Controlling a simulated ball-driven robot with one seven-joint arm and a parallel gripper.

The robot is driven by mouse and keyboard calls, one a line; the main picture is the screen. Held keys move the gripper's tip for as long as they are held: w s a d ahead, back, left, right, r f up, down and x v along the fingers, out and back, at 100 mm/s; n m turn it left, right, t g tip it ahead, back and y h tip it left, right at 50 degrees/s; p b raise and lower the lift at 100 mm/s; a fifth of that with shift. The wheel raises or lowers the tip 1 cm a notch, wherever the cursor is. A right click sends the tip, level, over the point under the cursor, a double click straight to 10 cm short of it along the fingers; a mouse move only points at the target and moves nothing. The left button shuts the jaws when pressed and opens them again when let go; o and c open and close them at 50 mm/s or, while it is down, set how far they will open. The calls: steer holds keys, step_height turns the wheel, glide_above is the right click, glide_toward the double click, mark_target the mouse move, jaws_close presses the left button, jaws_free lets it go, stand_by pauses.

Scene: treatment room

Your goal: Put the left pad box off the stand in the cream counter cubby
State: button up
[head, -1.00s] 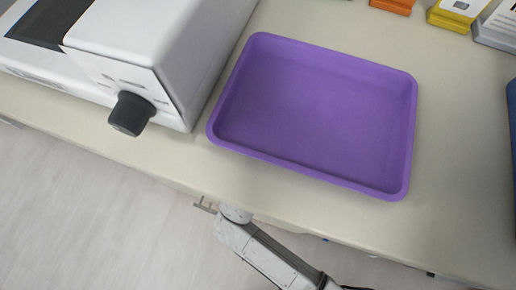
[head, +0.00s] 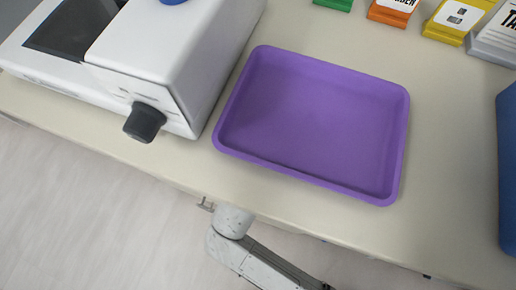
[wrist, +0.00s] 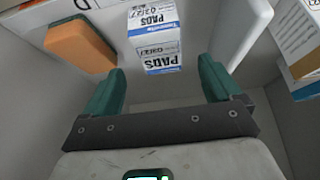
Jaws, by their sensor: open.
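A white pad box (wrist: 154,40) with blue bands and PADS lettering shows at the top middle of the wrist view. My gripper (wrist: 160,68) is open and empty, its two green fingers pointing toward the box. The box lies just beyond the fingertips, roughly in line with the space between them; I cannot tell whether they touch. The pale surface around the box (wrist: 205,30) is cut off, so I cannot tell whether it is the stand or the cubby. In the head view my gripper is out of sight below the counter edge.
An orange block (wrist: 80,46) is left of the box; another printed box (wrist: 300,40) is at the right. Pale walls close in both sides. The cream counter (head: 440,170) holds a purple tray (head: 345,185), a white machine (head: 170,55) and coloured holders (head: 455,22).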

steer(key=p+v, duration=0.1)
steer(key=v, duration=0.4)
steer(key=shift+s+r, duration=0.15)
steer(key=shift+r, duration=0.15)
